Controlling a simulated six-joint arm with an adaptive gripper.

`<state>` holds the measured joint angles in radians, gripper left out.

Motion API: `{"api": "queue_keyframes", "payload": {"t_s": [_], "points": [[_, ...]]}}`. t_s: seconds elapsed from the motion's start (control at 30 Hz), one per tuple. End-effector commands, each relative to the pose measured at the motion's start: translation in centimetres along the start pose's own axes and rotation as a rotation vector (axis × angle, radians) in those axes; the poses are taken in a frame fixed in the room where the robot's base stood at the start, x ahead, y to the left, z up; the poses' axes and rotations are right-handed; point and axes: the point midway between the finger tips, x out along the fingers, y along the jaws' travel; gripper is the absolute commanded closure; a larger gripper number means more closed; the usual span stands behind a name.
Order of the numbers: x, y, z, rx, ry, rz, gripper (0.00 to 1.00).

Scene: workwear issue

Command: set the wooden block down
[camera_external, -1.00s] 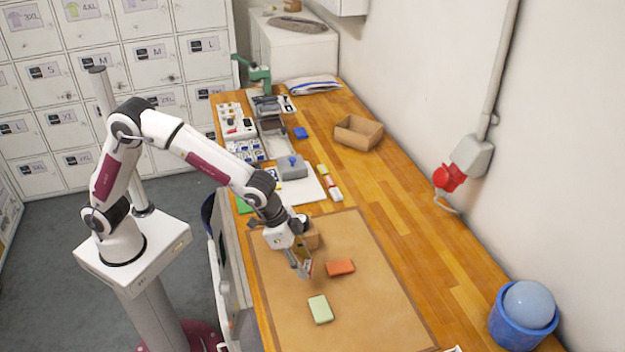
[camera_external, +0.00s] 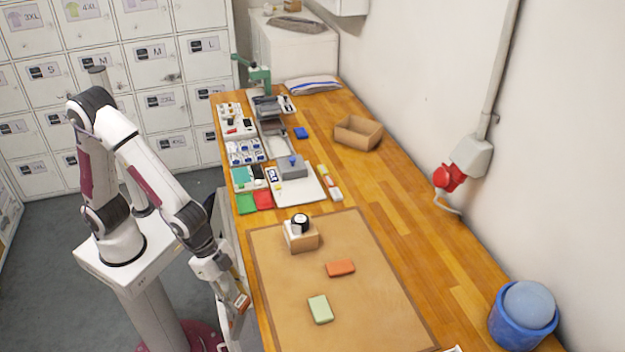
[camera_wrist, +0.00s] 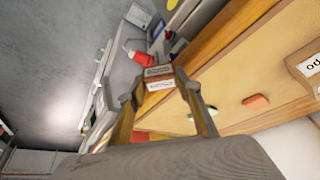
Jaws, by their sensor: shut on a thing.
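My gripper (camera_external: 239,300) is beyond the left edge of the table, low beside it in the external view. It is shut on a small brown wooden block (camera_wrist: 158,72) with a pale label, held between the fingertips in the wrist view. In the external view the block (camera_external: 243,301) is small and partly hidden by the fingers. The tan work mat (camera_external: 365,305) lies on the table to the right of my gripper. The block is apart from the mat.
On the mat are a cardboard box (camera_external: 302,243) with a black-and-white round item (camera_external: 300,223) on top, an orange block (camera_external: 340,268) and a green block (camera_external: 320,309). The mat's right part is clear. A blue bin (camera_external: 520,325) stands at the right.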

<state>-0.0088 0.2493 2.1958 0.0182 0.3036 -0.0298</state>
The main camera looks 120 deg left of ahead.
Motion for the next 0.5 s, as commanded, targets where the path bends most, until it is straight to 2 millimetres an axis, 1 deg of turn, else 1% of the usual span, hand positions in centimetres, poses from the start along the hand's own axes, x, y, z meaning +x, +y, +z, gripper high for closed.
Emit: {"api": "queue_keyframes", "payload": {"t_s": [0.03, 0.13, 0.5], "points": [[-0.08, 0.36, 0.45, 0.009, 0.000, 0.004, 0.81], [-0.07, 0.49, 1.02, 0.015, 0.000, 0.007, 0.81], [-0.05, 0.56, 1.31, 0.021, 0.001, 0.009, 0.81]]}}
